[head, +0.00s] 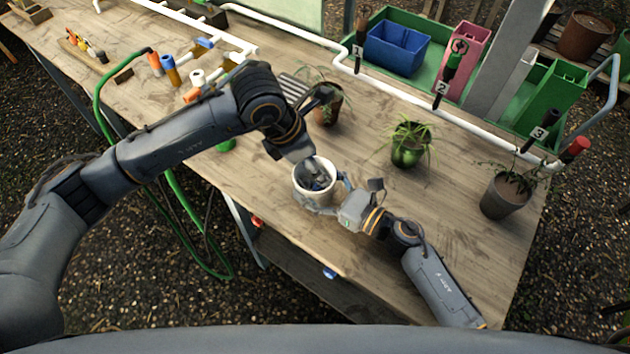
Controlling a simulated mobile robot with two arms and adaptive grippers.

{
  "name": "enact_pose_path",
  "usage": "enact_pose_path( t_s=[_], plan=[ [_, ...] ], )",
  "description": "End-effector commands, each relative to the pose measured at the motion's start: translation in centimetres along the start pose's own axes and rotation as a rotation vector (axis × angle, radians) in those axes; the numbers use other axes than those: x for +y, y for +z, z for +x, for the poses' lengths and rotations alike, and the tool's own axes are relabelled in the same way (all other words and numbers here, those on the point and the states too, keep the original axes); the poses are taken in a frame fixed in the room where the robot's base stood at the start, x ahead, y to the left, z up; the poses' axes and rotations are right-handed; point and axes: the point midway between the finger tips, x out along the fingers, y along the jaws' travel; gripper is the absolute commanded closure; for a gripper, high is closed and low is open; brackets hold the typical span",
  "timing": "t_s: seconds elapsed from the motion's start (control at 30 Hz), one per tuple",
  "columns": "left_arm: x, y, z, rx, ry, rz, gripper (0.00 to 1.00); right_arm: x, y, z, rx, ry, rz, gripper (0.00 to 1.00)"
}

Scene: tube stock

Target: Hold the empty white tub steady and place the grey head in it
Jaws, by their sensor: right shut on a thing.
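The white tub (299,188) stands upright on the wooden table near its front edge. My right gripper (325,199) comes from the lower right and is shut on the tub, with its fingers at the tub's wall. My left gripper (316,177) reaches down from above, and its tips are inside the tub's mouth. Grey and dark shapes fill the opening. I cannot tell the grey head from my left fingers there, nor whether those fingers are open or shut.
A terracotta pot (328,108), a green pot (408,157) and a grey-brown pot (502,198) with plants stand behind and right. A white pipe (400,92) runs along the back before blue, pink and green bins. Pipe fittings and a green hose lie left. Bare wood lies between the pots.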

Motion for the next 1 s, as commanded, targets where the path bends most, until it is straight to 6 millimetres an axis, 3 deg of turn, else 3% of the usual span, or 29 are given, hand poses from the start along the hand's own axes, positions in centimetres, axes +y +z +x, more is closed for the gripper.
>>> enact_pose_path(
  t_s=[0.53, 0.7, 1.0],
  plan=[
    [0.1, 0.0, -10.1, -0.001, 0.004, 0.001, 0.41, 0.0, 0.0, 0.0, 0.000, 0.000, 0.000, 0.57],
    [0.1, 0.0, -11.4, 0.000, 0.001, 0.000, 0.41, 0.0, 0.0, 0.0, 0.000, 0.000, 0.000, 0.57],
    [0.0, 0.0, -11.7, 0.000, 0.000, 0.000, 0.41, 0.0, 0.0, 0.0, 0.000, 0.000, 0.000, 0.57]
  ],
)
